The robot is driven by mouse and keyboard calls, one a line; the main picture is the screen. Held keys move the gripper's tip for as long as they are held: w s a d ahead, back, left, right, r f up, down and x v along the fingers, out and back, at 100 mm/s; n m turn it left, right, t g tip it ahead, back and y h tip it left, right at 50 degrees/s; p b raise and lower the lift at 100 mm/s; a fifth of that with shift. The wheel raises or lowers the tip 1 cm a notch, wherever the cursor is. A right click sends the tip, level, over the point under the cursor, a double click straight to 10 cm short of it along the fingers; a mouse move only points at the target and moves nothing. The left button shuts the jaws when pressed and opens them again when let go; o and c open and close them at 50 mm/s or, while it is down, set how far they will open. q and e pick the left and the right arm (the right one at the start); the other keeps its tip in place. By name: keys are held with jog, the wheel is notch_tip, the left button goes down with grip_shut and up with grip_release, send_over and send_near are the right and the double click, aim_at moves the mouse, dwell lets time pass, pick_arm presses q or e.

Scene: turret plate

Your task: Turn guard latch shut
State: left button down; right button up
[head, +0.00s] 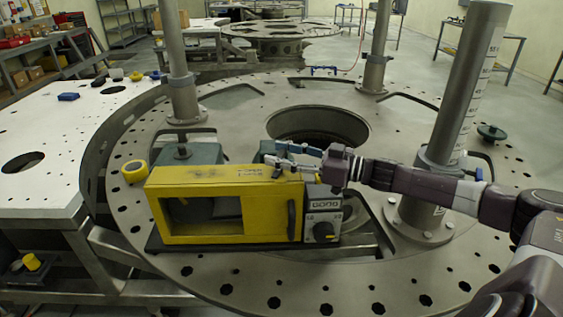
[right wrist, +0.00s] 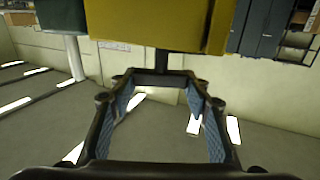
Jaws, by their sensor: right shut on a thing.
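The yellow guard (head: 190,184) is a box with a framed window, closed in front, standing on the round turret plate (head: 262,282). My right gripper (head: 281,162) reaches in from the right to the top right end of the guard. In the right wrist view, its blue-padded fingers (right wrist: 161,88) are spread on either side of a dark crossbar, the latch (right wrist: 161,76), whose short stem meets the yellow guard (right wrist: 155,22). The gripper is shut on this latch. In the head view the latch is hidden behind the fingers. My left gripper is out of view.
A grey control box with a black knob (head: 324,231) adjoins the guard's right end. A graduated metal post (head: 463,95) rises at the right, close to my right arm. Another post (head: 175,62) stands behind the guard. A yellow round item (head: 135,171) lies left of it.

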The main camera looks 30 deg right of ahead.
jog(key=shift+w+n+g+y+b, duration=0.15)
jog(key=shift+n+g+y+b, duration=0.2)
jog(key=shift+n+g+y, duration=1.35)
jog(key=shift+f+n+g+y, duration=0.1)
jog(key=shift+n+g+y, duration=0.35)
jog(key=shift+g, duration=0.25)
jog(key=shift+a+f+n+g+y, duration=0.1)
jog(key=shift+n+g+y, duration=0.15)
jog(key=shift+g+y, duration=0.15)
jog(key=o, duration=1.2)
jog(key=shift+a, duration=0.1)
jog(key=shift+c, duration=0.2)
jog(key=v, duration=1.2)
